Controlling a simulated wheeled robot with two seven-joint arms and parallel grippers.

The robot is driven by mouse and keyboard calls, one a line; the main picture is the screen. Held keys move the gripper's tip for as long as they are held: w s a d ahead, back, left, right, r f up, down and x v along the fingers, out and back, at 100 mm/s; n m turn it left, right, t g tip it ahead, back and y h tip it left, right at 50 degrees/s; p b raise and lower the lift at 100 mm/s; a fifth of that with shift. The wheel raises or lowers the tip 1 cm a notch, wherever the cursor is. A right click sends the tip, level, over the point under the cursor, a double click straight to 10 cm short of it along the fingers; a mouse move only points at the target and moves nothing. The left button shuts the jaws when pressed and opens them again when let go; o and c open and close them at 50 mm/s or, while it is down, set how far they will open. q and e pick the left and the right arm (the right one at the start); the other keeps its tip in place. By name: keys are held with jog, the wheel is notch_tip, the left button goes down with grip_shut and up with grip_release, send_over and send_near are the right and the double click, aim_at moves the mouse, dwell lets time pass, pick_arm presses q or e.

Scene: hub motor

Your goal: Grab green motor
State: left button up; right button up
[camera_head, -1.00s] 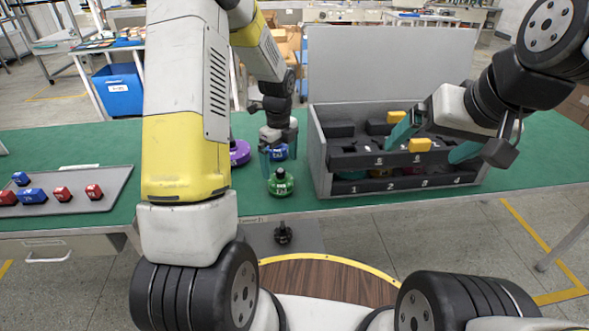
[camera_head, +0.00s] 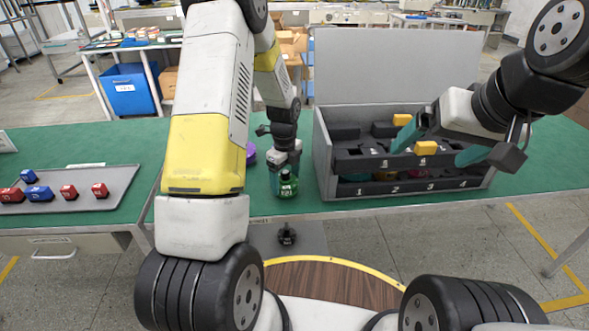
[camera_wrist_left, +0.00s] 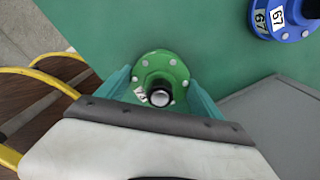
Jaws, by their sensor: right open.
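The green motor (camera_head: 287,187) stands on the green table in front of the grey box's left side. My left gripper (camera_head: 285,172) is lowered over it from above. In the left wrist view the green motor (camera_wrist_left: 161,78) sits between the two teal fingers (camera_wrist_left: 160,88), with its dark shaft facing the camera. The fingers are close to its flange on both sides; I cannot tell if they press on it. My right gripper (camera_head: 438,145) is open over the grey box, its teal fingers spread.
The grey box (camera_head: 323,150) has numbered compartments and yellow pieces (camera_head: 425,147) near my right gripper. A blue motor (camera_wrist_left: 283,18) lies beyond the green one. A purple motor (camera_head: 251,153) is partly hidden by my left arm. A tray (camera_head: 120,178) holds red and blue parts at left.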

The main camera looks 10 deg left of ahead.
pick_arm(q)
jog(key=c, duration=1.3)
jog(key=shift+r, duration=0.1)
